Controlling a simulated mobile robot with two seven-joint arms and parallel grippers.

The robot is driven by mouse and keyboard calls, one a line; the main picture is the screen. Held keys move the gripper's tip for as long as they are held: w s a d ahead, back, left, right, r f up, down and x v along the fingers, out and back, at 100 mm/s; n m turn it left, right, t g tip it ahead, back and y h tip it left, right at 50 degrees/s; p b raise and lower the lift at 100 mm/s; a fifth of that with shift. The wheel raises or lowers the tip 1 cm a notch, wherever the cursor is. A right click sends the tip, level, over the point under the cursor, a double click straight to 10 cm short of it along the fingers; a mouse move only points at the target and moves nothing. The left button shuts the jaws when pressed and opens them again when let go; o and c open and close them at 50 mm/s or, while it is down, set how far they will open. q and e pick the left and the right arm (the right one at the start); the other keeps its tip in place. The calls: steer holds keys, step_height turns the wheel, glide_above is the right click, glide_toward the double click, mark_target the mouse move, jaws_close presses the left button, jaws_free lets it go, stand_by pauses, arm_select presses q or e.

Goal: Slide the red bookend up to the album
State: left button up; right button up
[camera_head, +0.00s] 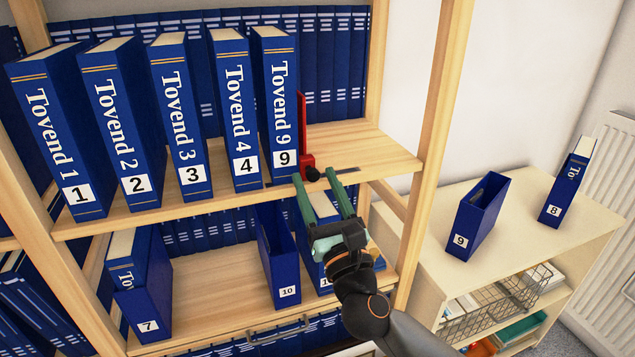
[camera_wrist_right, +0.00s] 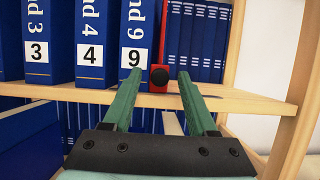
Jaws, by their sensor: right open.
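The red bookend (camera_head: 302,135) stands upright on the upper shelf, at the right end of the row, right beside the blue album labelled Tovend 9 (camera_head: 275,95). I cannot tell whether they touch. The knob appears between the fingertips in the wrist view. My left gripper is not in view.
Albums Tovend 1 to Tovend 4 (camera_head: 175,115) stand left on the same shelf (camera_head: 370,150), which is bare right of the bookend. A wooden post (camera_head: 436,130) bounds it. Albums and a slipcase (camera_head: 279,255) stand below. A low cabinet (camera_head: 520,225) stands right.

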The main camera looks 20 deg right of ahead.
jaws_close()
stand_by(0.5)
stand_by(0.9)
